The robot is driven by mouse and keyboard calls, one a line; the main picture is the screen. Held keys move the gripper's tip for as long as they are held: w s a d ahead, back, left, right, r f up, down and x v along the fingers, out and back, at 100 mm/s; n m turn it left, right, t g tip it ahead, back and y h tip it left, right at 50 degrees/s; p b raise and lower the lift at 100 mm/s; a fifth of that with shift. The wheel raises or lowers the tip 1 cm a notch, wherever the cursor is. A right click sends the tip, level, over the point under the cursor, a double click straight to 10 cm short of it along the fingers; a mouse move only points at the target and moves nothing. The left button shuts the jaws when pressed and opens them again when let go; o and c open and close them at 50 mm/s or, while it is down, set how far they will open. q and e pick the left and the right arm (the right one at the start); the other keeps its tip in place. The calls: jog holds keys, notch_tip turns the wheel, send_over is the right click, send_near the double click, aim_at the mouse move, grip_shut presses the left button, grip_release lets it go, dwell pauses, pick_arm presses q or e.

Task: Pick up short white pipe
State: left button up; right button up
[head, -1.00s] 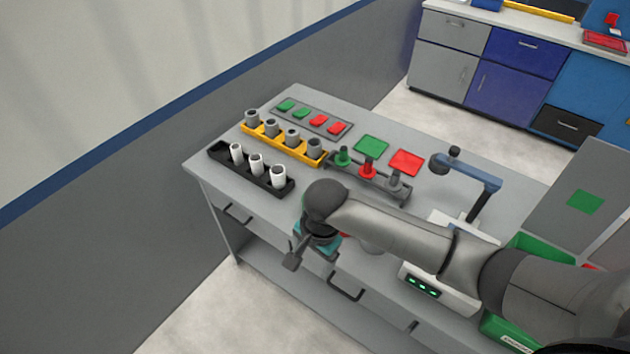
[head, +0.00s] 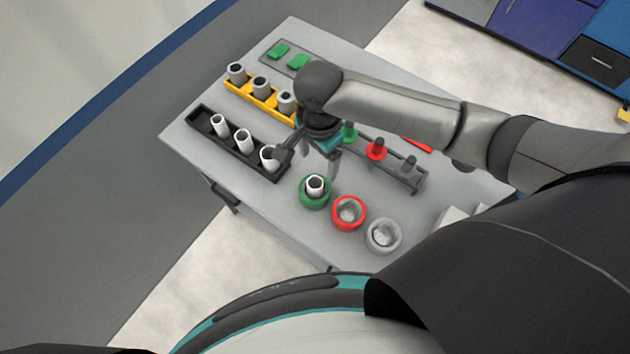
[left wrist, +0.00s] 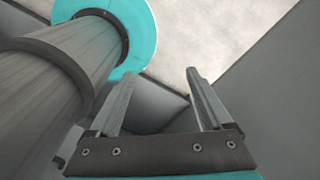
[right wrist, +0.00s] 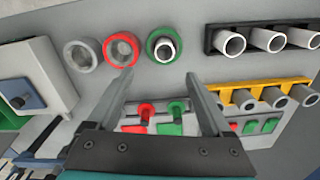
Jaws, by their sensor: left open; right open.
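White pipes (head: 243,140) stand upright in a black rack (head: 203,113) at the table's left. Their open ends also show in the right wrist view (right wrist: 229,42). Another pipe with a white rim (head: 315,185) stands inside a green ring (head: 314,201). I cannot tell from their lengths which is the short one. My right gripper (head: 310,157) is open and empty above the table, between the black rack and the green ring. In the head view one finger overlaps the rack's nearest pipe; contact cannot be told. My left gripper (left wrist: 160,76) is open and empty.
A red ring (head: 349,211) and a grey ring (head: 383,235) stand beside the green one. A yellow rack (head: 246,95) with grey pipes lies behind the black rack. A peg holder with a red peg (head: 376,149) stands beyond my right gripper.

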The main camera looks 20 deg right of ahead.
send_over(315, 183)
jog(key=f, duration=0.5)
jog(key=shift+s+d+f+b, duration=0.15)
jog(key=shift+s+f+b, duration=0.1)
jog(key=shift+s+b, duration=0.15)
jog(key=shift+w+f, duration=0.1)
jog(key=shift+f, duration=0.7)
jog(key=f, duration=0.1)
jog(key=f+b, duration=0.1)
jog(key=f, duration=0.2)
jog(key=shift+w+f, duration=0.3)
jog(key=shift+f, duration=0.1)
pick_arm(q)
jog(key=shift+w+f, duration=0.3)
jog(key=shift+f, duration=0.25)
jog(key=shift+w+f, duration=0.3)
jog(key=shift+f, duration=0.25)
pick_arm(e)
jog(key=shift+c, duration=0.3)
jog(key=shift+c, duration=0.7)
pick_arm(q)
jog(key=shift+s, duration=0.15)
pick_arm(e)
grip_shut()
